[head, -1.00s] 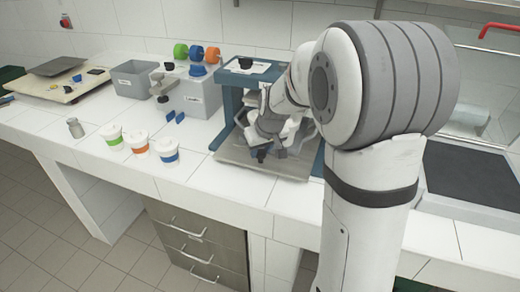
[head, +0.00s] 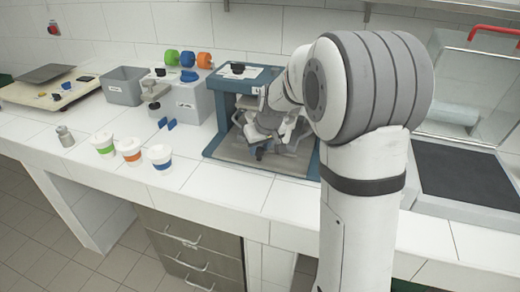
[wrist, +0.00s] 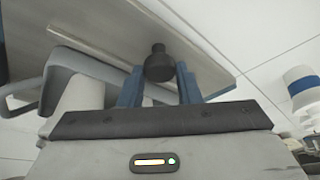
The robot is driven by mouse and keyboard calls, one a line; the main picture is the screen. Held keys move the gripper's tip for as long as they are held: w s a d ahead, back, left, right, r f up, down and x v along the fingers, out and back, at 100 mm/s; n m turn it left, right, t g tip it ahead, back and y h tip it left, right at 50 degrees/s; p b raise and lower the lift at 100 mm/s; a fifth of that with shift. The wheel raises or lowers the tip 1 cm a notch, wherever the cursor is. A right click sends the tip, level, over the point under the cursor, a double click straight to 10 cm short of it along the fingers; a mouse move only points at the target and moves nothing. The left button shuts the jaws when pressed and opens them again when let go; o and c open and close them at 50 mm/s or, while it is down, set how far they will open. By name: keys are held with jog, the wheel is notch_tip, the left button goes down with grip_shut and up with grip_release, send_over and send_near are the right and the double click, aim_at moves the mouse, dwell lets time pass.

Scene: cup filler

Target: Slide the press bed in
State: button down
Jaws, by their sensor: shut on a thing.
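The press (head: 222,105) is a blue frame on the counter, and its grey metal bed (head: 228,150) lies low between the uprights. In the wrist view the bed (wrist: 205,72) crosses the top as a flat plate with a black knob (wrist: 158,65) at its edge. My gripper (head: 260,150) is low at the front of the press. In the wrist view its two blue fingers (wrist: 158,78) stand on either side of the knob, shut on it. My arm and gripper hide much of the bed's middle and right side in the head view.
Cups with green, orange (head: 129,152) and blue bands stand left of the press. A grey bin (head: 123,86), a scale (head: 50,92) and a block with coloured rolls (head: 185,98) are behind. A dark mat (head: 470,180) lies right. The counter front is mostly clear.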

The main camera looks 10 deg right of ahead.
jog(key=shift+w+d+r, duration=0.15)
jog(key=shift+w+r, duration=0.1)
jog(key=c, duration=1.3)
grip_release()
jog(key=shift+w+d+f, duration=0.1)
jog(key=shift+o, duration=1.1)
jog(key=shift+f, duration=0.1)
jog(key=v, duration=0.8)
jog(key=shift+f, duration=0.1)
